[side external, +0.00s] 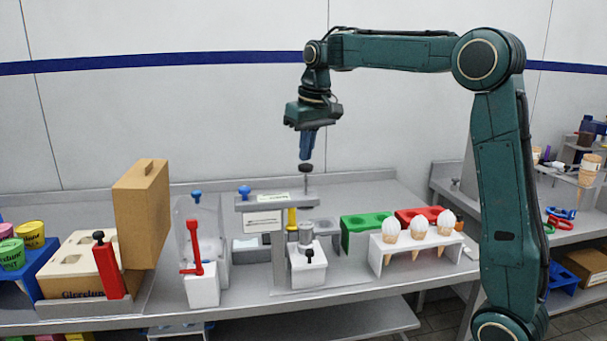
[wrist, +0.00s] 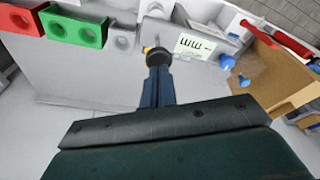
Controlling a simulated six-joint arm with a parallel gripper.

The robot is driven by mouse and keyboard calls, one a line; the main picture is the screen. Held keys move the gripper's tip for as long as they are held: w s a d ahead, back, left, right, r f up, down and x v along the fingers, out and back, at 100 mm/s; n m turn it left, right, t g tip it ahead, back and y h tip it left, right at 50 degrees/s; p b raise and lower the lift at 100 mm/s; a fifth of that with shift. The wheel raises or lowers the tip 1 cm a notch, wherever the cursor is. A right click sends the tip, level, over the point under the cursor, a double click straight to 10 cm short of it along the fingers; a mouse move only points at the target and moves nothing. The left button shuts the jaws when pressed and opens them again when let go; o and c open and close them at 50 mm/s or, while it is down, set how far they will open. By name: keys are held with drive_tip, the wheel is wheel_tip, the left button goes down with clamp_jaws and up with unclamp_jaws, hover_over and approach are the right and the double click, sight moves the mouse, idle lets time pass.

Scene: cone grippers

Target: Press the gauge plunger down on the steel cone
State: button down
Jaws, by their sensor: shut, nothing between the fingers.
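The gauge is a grey stand (side external: 266,202) with a flat top arm. Its plunger has a black knob (side external: 305,168) on a thin rod standing above the arm. The knob also shows in the wrist view (wrist: 157,57), just beyond my fingertips. Below the plunger, a steel-coloured piece (side external: 306,236), apparently the cone, sits at a white block; its shape is too small to tell. My gripper (side external: 306,157) points down with its blue fingers shut and empty, right above the knob. I cannot tell whether they touch. It shows in the wrist view too (wrist: 158,72).
A white rack (side external: 418,252) with topped cones stands right of the gauge, before green (side external: 362,231) and red (side external: 413,213) holders. Left are a red-handled press (side external: 193,250) and a tan wooden box (side external: 141,214).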

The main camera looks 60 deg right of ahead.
sight(307, 166)
drive_tip(key=shift+f, duration=3)
idle(0.4)
wheel_tip(307, 166, up, 13)
idle(2.0)
drive_tip(key=shift+s+a+r, duration=0.1)
drive_tip(key=shift+r, duration=0.05)
drive_tip(key=s+a+f+n+t, duration=0.2)
drive_tip(key=s+a+f, duration=0.1)
drive_tip(key=s+a, duration=0.85)
drive_tip(key=s+a+f+n+t, duration=0.1)
drive_tip(key=s+f, duration=1.1)
drive_tip(key=s, duration=0.2)
drive_tip(key=shift+s+a+y, duration=0.15)
drive_tip(key=shift+s+y, duration=0.1)
drive_tip(key=shift+y, duration=0.05)
